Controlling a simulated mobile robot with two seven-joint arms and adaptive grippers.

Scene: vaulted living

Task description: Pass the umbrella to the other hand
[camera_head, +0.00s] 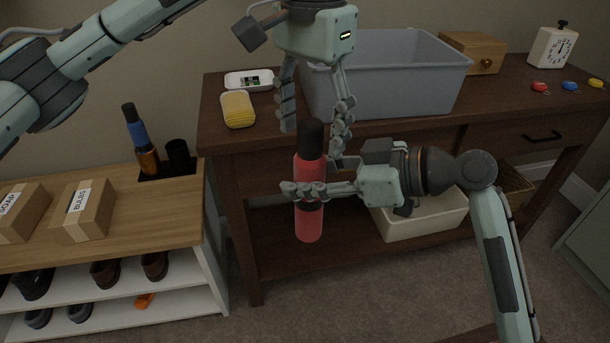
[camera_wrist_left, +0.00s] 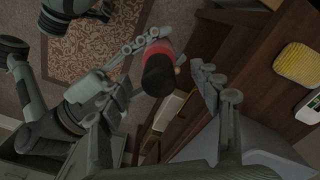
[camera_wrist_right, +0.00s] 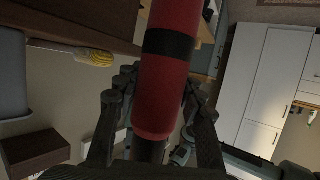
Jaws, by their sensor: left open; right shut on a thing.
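The red umbrella (camera_head: 309,222) has a black end and a black band and stands upright in the air in front of the dark table. My right gripper (camera_head: 312,191) is shut on its middle, near the band. In the right wrist view the umbrella (camera_wrist_right: 165,95) runs between the right fingers (camera_wrist_right: 157,85). My left gripper (camera_head: 315,132) is open, pointing down from above, with its fingers on either side of the black top end. In the left wrist view that black end (camera_wrist_left: 158,78) lies between the open fingers (camera_wrist_left: 177,50), nearer the left one; contact cannot be told.
A shoe cabinet (camera_head: 130,235) with boxes and a blue-banded bottle-like item (camera_head: 137,133) is at left.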

